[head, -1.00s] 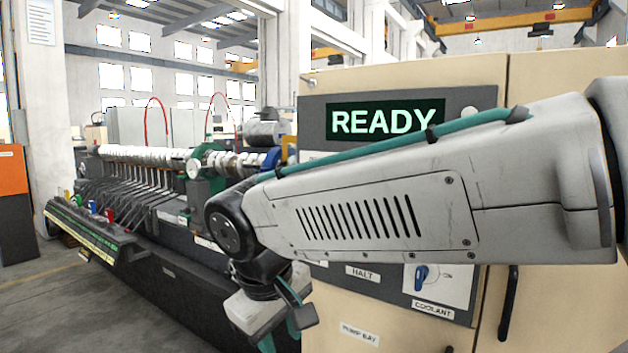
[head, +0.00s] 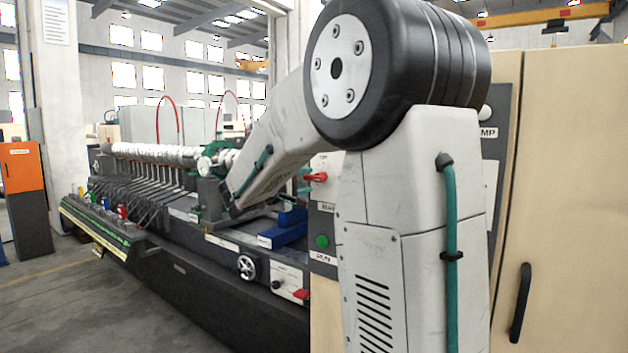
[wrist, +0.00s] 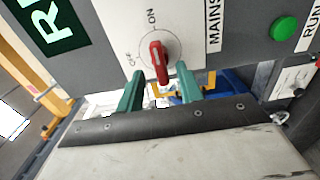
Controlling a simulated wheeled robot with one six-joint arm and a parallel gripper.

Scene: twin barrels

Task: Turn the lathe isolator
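A red turn handle (wrist: 160,62) sits on a white plate marked OFF and ON, beside a MAINS label (wrist: 213,25), in the wrist view. Its long axis runs roughly in line with the ON mark. It also shows in the head view (head: 316,177), left of my arm. My gripper (wrist: 160,74) is open; its green fingers stand either side of the handle with gaps. I cannot tell how far the tips are from the plate. A dark knob on a white plate (head: 289,281) with a red tag is on the lathe bed. I see no isolator label.
A green RUN button (wrist: 285,28) is on the same grey panel. The lathe (head: 190,240) runs along the left, with a handwheel (head: 246,267) and blue block (head: 284,229). The beige cabinet (head: 560,200) has a black door handle (head: 521,303).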

